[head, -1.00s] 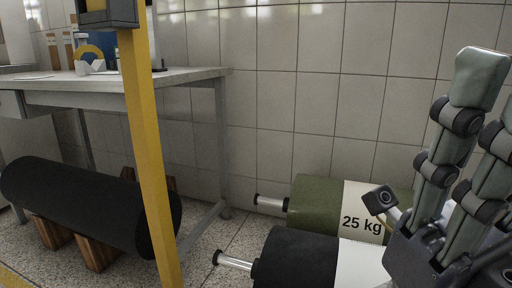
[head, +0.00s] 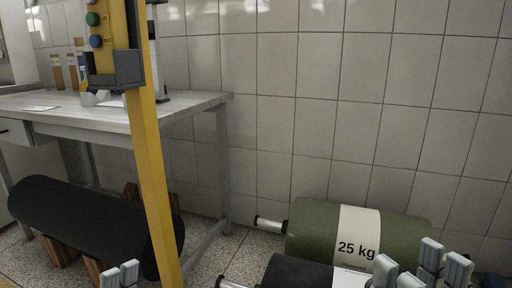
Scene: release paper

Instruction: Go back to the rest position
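My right gripper (head: 420,268) is low at the right edge area, its grey fingertips spread in two groups with a gap between them and nothing seen in it. It overlaps the front of the rolls in the picture. Of my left gripper (head: 120,275), only grey fingertips show at the bottom left, in front of the black roll on blocks. The rest of it is below the frame.
A green roll (head: 312,228) labelled 25 kg and a black roll (head: 290,272) lie at the lower right. A yellow post (head: 150,180) with a button box stands before a table (head: 180,103). Another black roll (head: 80,218) lies on wooden blocks. A tiled wall closes the back.

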